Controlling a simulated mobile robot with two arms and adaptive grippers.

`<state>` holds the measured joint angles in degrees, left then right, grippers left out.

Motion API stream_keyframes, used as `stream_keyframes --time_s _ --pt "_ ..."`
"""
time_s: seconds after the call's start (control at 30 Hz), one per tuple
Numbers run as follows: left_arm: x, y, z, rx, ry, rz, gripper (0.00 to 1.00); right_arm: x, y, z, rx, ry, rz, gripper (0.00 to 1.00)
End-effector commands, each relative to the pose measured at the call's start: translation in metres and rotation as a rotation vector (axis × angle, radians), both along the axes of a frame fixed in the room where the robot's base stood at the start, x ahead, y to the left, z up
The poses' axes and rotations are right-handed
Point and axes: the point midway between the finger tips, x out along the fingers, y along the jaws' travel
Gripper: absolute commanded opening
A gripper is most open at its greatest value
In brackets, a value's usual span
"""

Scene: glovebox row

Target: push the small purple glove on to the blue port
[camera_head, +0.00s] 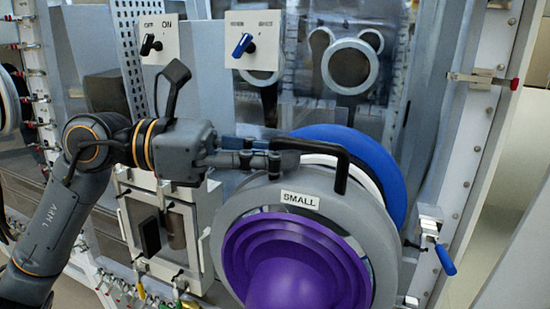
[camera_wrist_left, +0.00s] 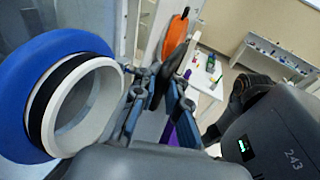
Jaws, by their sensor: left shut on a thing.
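The small purple glove (camera_head: 285,262) sits in a thick grey ring labelled SMALL, with a black handle (camera_head: 341,165) on its top. My left gripper (camera_head: 268,157) is shut on this handle. In the left wrist view its fingers (camera_wrist_left: 158,92) show around the dark handle, and a strip of purple shows below. The blue port (camera_head: 378,165) is a blue ring behind the glove's ring, which hides much of it. In the left wrist view the blue port (camera_wrist_left: 22,110) has a white tube with a black band, and its round mouth is uncovered, apart from the glove. My right gripper is out of view.
A latch with a blue handle (camera_head: 444,258) is right of the glove ring. Switch plates (camera_head: 254,40) are on the panel above. A metal post (camera_head: 470,150) stands at the right. An orange disc (camera_wrist_left: 176,35) and a white table (camera_wrist_left: 207,70) show in the wrist view.

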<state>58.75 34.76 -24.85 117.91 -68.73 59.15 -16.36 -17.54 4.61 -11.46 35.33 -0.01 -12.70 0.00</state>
Motion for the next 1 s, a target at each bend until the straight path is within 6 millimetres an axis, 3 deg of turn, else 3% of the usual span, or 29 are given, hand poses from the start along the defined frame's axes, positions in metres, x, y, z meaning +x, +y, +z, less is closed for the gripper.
stream_keyframes --time_s 0.53,1.0 --pt "0.047 -0.015 -0.004 -0.003 0.002 0.0 0.0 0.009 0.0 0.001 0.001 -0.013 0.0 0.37" --pt "0.057 -0.019 -0.005 -0.003 0.0 0.0 0.0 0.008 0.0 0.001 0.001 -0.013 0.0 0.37"
